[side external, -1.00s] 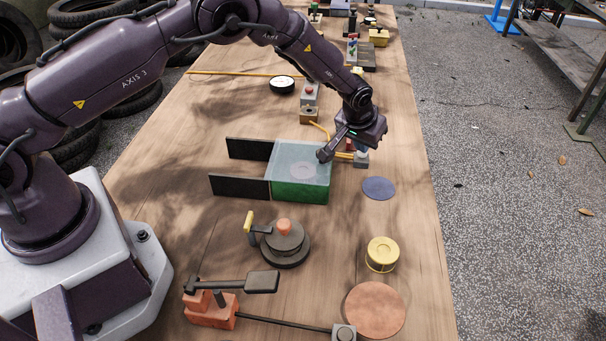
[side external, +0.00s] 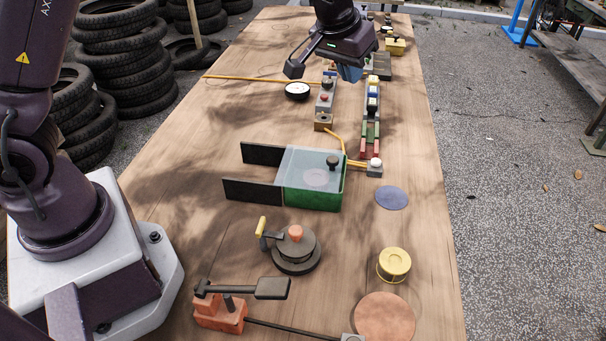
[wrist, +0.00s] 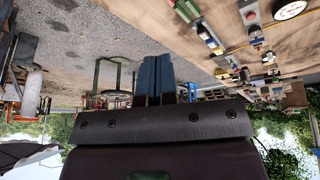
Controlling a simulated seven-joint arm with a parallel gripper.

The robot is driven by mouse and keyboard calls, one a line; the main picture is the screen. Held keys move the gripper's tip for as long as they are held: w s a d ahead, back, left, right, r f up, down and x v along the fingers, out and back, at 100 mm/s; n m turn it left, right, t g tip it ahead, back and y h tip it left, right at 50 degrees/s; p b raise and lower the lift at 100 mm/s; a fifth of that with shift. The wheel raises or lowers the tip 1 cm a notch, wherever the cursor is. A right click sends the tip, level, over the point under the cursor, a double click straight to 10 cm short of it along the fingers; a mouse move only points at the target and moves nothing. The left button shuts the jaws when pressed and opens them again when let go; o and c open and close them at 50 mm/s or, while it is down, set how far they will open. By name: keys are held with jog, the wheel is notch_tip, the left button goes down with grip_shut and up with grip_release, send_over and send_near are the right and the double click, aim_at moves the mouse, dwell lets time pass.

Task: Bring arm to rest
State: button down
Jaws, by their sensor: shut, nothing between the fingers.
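My gripper (side external: 350,73) is high above the far part of the wooden table in the side external view, clear of the things on it. In the wrist view its two blue fingers (wrist: 153,80) are together with nothing between them. The wrist view looks outward, with the scene upside down. The green box (side external: 313,199) with a clear lid and a dark knob stands mid-table, apart from my gripper. Two dark panels (side external: 262,153) stick out from its left side.
A round dark device with an orange knob (side external: 296,232), a yellow canister (side external: 394,264) and an orange lever block (side external: 219,313) stand at the front. A control box (side external: 326,98) and coloured blocks (side external: 372,105) stand below my gripper. Tyres (side external: 120,60) are stacked at left.

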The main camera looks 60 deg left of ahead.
jog(key=s+a+r+m, duration=0.1)
jog(key=s+r, duration=0.5)
jog(key=s, duration=0.5)
jog(key=s+a+r+m, duration=0.1)
jog(key=s+r, duration=0.5)
jog(key=s, duration=0.4)
jog(key=s+f+t, duration=0.1)
jog(key=s, duration=0.7)
jog(key=shift+s+d+f+m, duration=0.15)
jog(key=shift+s+f+m, duration=0.15)
jog(key=shift+s+m, duration=0.1)
